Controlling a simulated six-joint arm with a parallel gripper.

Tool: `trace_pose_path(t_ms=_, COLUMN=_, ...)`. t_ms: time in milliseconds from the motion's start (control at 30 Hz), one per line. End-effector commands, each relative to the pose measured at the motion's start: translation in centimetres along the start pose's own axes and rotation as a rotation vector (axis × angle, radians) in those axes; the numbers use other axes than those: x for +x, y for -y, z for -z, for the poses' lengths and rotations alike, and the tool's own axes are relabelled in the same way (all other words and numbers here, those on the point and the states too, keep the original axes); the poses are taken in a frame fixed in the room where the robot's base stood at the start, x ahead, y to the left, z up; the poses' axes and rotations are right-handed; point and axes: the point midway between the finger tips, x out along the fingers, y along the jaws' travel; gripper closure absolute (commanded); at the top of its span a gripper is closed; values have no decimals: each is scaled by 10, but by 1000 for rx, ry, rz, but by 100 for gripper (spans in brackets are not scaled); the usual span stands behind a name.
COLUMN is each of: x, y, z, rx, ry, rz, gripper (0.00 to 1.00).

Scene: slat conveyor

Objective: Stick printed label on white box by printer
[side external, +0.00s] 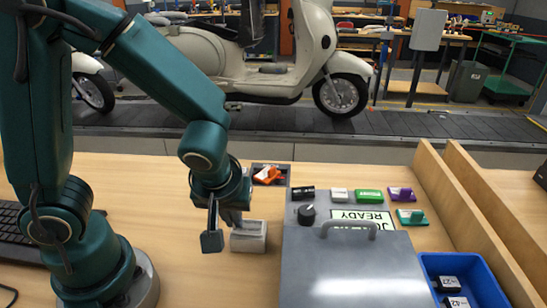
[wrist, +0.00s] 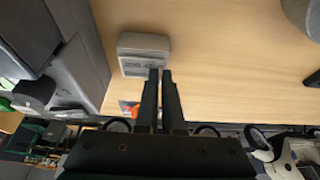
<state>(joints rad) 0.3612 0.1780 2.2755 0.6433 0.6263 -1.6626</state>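A small white box (side external: 248,238) stands on the wooden table, left of the grey machine that looks like the printer (side external: 350,268). The box also shows in the wrist view (wrist: 144,44), with dark marks on its side facing the fingers. My gripper (side external: 225,236) points down beside the box's left side in the side view; touching or apart is unclear. In the wrist view its two dark fingers (wrist: 161,72) are close together with a narrow gap, their tips overlapping the box's edge in the picture. I cannot make out a label between them.
An orange item (side external: 268,174) lies in a dark tray behind the box. A blue bin (side external: 462,275) stands right, near wooden boards. A conveyor (side external: 400,124) carries a scooter behind.

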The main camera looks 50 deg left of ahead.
Motion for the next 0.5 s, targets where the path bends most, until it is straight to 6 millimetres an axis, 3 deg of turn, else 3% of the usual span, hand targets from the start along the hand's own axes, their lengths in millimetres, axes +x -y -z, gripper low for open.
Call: trace_pose_path(t_ms=500, x=4, y=0, z=-2, rx=1, ry=-1, rz=1, gripper=100)
